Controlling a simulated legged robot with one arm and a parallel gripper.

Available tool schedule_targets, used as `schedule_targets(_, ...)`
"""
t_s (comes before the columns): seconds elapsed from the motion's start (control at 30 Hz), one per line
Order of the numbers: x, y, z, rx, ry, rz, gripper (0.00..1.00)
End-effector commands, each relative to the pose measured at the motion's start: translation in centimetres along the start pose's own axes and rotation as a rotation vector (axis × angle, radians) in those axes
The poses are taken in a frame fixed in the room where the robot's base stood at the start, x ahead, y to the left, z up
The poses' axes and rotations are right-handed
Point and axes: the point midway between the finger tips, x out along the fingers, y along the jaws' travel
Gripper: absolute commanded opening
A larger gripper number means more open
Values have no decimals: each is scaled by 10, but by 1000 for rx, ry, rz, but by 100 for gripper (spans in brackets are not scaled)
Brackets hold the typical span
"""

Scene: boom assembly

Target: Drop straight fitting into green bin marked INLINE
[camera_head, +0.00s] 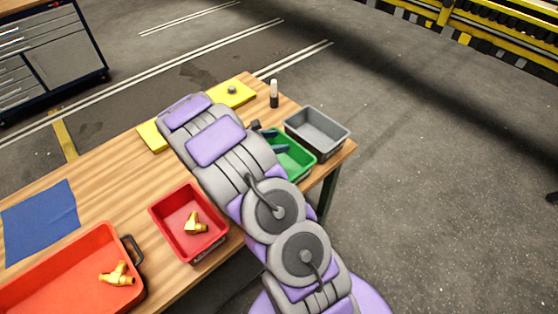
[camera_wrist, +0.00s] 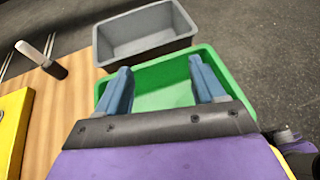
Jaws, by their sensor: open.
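The green bin (camera_head: 293,157) stands near the table's right end, partly hidden by my arm in the head view. It also shows in the wrist view (camera_wrist: 220,63). My gripper (camera_wrist: 161,72) is over this bin, with its two blue fingers apart and nothing between them. The part of the bin floor seen between the fingers is bare; the near part is hidden by the gripper. No INLINE marking can be read. A brass fitting (camera_head: 195,224) with a side branch lies in the red bin (camera_head: 166,215). I see no clearly straight fitting.
A grey bin (camera_head: 338,143) adjoins the green bin and looks empty. A dark bottle with a pale top (camera_head: 274,93) stands nearby. A yellow mat (camera_head: 240,97) lies behind my arm. An orange tray (camera_head: 50,291) holds another branched brass fitting (camera_head: 117,274). A blue mat (camera_head: 39,220) lies left.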

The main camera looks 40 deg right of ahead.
Motion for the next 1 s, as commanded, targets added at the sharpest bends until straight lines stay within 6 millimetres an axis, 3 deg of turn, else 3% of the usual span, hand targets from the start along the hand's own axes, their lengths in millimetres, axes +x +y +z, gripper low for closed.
schedule_targets(0.3,-74,2,0,1,1,5,69)
schedule_targets(0.5,-112,1,0,-1,0,1,69)
schedule_targets(0.7,-133,1,-1,-2,1,0,69)
schedule_targets(1.0,-138,1,-1,-2,0,-2,69)
